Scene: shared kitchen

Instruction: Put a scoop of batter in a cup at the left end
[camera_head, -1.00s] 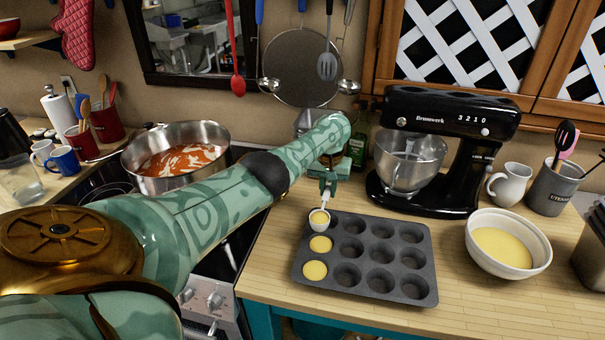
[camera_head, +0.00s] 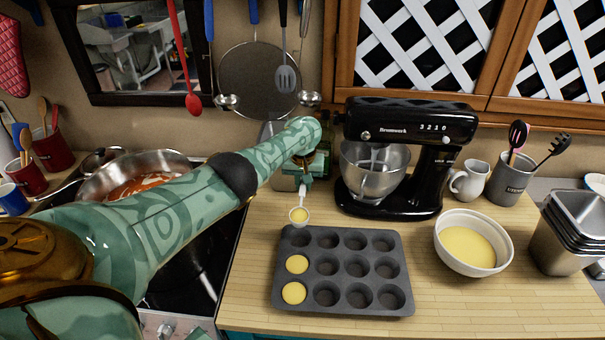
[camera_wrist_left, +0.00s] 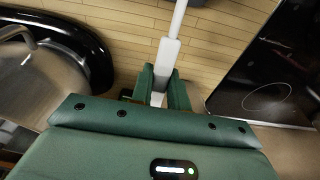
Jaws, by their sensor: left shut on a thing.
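The dark muffin tin (camera_head: 342,281) lies on the wooden counter. Its front-left and middle-left cups hold yellow batter; the back-left cup and the other cups look empty. My left gripper (camera_head: 303,186) is shut on the white handle of a scoop (camera_head: 299,216). The scoop holds yellow batter and shows just behind the tin's back-left corner, apparently above the counter. In the left wrist view the handle (camera_wrist_left: 168,50) runs up from between the fingers (camera_wrist_left: 166,88); the scoop's bowl is out of that view. A white bowl (camera_head: 449,260) of batter stands right of the tin.
A black stand mixer (camera_head: 425,125) stands behind the tin. A white jug (camera_head: 468,182), a utensil crock (camera_head: 510,182) and stacked metal pans (camera_head: 565,235) are to the right. The stove with a large pot (camera_head: 105,180) is left. Counter between tin and bowl is clear.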

